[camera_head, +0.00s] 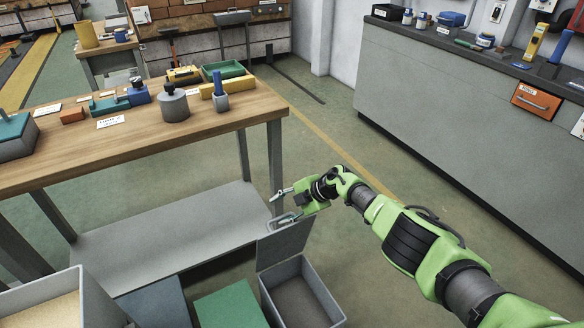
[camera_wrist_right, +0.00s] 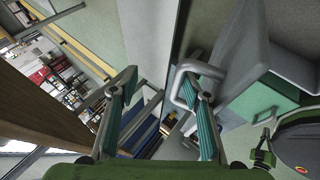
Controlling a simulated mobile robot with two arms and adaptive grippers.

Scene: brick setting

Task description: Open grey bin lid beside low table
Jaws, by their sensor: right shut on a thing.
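The grey bin (camera_head: 322,284) stands on the floor at the lower middle of the head view, in front of the low shelf. Its lid (camera_head: 285,246) is raised on the far side, and the empty-looking inside shows. My right gripper (camera_head: 282,208) is at the top edge of the raised lid, shut on its handle. In the right wrist view the gripper's fingers (camera_wrist_right: 160,88) stand apart, and the grey looped handle (camera_wrist_right: 186,84) lies at the right finger. The exact contact is hard to see. My left gripper is in neither view.
A wooden workbench (camera_head: 120,150) with tools and boxes stands at left, with a grey lower shelf (camera_head: 170,230). A green-topped box (camera_head: 230,306) and an open box (camera_head: 60,285) stand left of the bin. A long grey counter (camera_head: 460,120) is at right; floor between is clear.

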